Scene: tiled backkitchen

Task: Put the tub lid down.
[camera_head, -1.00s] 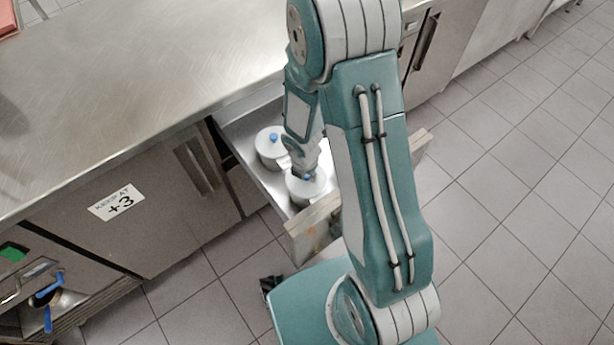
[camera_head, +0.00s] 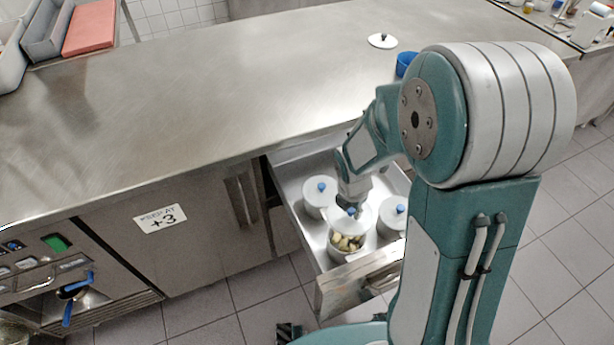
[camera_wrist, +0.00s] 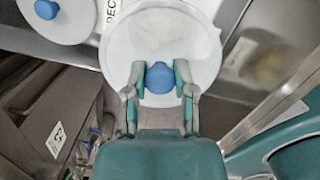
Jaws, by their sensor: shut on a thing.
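My gripper (camera_head: 351,204) is shut on the blue knob of a white round tub lid (camera_head: 364,218). In the wrist view the two fingers (camera_wrist: 160,78) are on either side of the knob, with the pale lid (camera_wrist: 150,35) behind it. The lid is held above an open tub (camera_head: 347,257) in the pulled-out drawer, and pale yellowish pieces show inside the tub. How large the gap between lid and tub is, I cannot tell exactly.
Lidded tubs with blue knobs stand left (camera_head: 318,197) and right (camera_head: 390,221) in the drawer (camera_head: 298,178). A loose white lid (camera_head: 382,41) lies on the steel counter (camera_head: 200,110), near a blue container (camera_head: 405,64). Much of the counter is clear.

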